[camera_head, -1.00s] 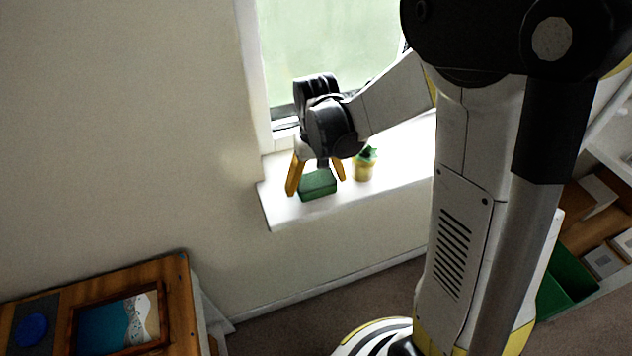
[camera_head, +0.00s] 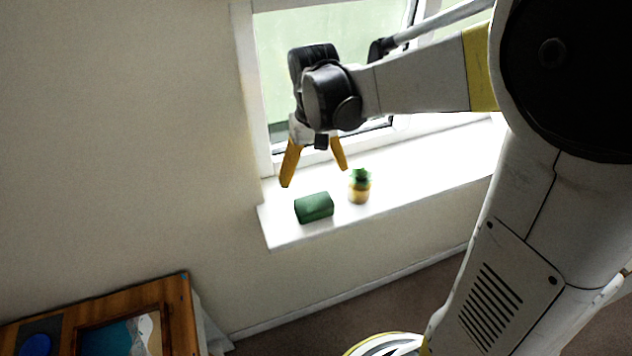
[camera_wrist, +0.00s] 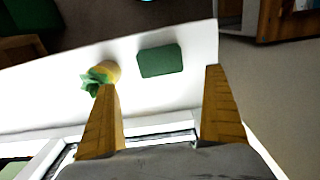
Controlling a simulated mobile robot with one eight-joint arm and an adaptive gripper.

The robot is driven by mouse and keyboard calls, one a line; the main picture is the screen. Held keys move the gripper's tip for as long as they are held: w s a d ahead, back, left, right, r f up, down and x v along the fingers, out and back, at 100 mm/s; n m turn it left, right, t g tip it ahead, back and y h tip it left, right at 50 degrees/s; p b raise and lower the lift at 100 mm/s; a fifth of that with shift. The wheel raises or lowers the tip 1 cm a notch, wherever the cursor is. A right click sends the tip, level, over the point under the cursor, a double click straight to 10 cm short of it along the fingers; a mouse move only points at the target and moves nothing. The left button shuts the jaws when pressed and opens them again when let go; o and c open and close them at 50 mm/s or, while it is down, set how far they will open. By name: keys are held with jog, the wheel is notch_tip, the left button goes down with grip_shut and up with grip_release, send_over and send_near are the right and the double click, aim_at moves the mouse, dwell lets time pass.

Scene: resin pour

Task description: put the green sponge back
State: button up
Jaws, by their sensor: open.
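The green sponge (camera_head: 314,208) lies on the white window sill (camera_head: 420,190), near the sill's left end. My gripper (camera_head: 313,178) is open and empty above the sponge, clear of it. In the wrist view the sponge (camera_wrist: 160,61) lies on the sill beyond the fingertips, in line with the gap between the yellow fingers (camera_wrist: 165,77). Nothing hides it there.
A small pineapple-shaped object (camera_head: 359,187) with a green top stands on the sill just right of the sponge; it shows close to one finger in the wrist view (camera_wrist: 97,80). The window (camera_head: 330,70) is behind. A wooden table (camera_head: 180,300) with a framed blue piece stands at lower left.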

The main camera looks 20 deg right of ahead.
jog(key=s+r+t, duration=0.3)
jog(key=s, duration=0.3)
jog(key=s+r+t, duration=0.3)
jog(key=s+t, duration=0.1)
jog(key=s, duration=0.2)
jog(key=shift+s+r, duration=0.3)
jog(key=shift+s, duration=0.05)
jog(key=shift+f, duration=0.1)
notch_tip(320, 180, down, 8)
jog(key=b, duration=0.8)
jog(key=shift+f, duration=0.1)
